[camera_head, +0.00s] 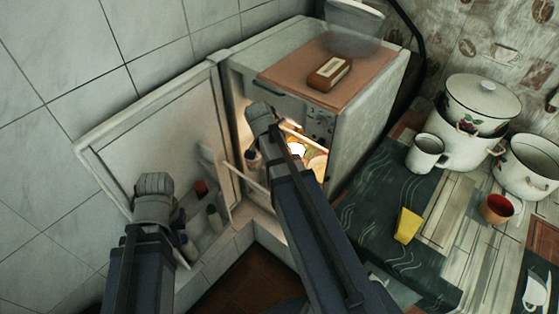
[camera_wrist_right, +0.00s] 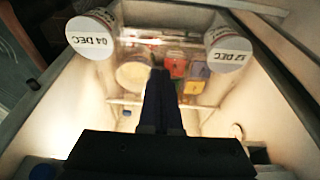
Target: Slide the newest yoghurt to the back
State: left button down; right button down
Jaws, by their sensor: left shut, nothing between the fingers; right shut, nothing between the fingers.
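In the right wrist view, a pot with a white lid marked "04 DEC" (camera_wrist_right: 92,37) is at the upper left. A second white-lidded pot (camera_wrist_right: 229,52) is at the upper right; its date looks like "12 DEC" or "17 DEC". My right gripper (camera_wrist_right: 158,75) is shut and empty, and shows between the two pots, touching neither that I can see. In the head view my right gripper (camera_head: 262,113) is at the open fridge (camera_head: 365,125), and its arm hides much of the inside. My left gripper (camera_head: 155,186) is shut and empty in front of the open door (camera_head: 160,125).
Behind the pots are a round pale item (camera_wrist_right: 133,75) and several coloured packs (camera_wrist_right: 178,67). The door shelf holds bottles (camera_head: 214,217). A white mug (camera_head: 426,153) and enamel pots (camera_head: 480,103) crowd the right counter.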

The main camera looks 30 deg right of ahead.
jog(key=b+x, duration=0.9)
jog(key=x, duration=0.1)
jog(key=shift+f+b, duration=0.25)
jog(key=shift+b, duration=0.1)
jog(key=d, duration=0.1)
jog(key=w+d, duration=0.1)
jog(key=shift+d+r, duration=0.25)
jog(key=shift+d, duration=0.15)
jog(key=shift+w+d, duration=0.2)
jog(key=shift+d, duration=0.25)
jog(key=d, duration=0.1)
jog(key=w+d, duration=0.1)
jog(key=d, duration=0.1)
jog(key=shift+w+d, duration=0.3)
jog(key=shift+d, duration=0.05)
jog(key=shift+s, duration=0.1)
jog(key=shift+a, duration=0.15)
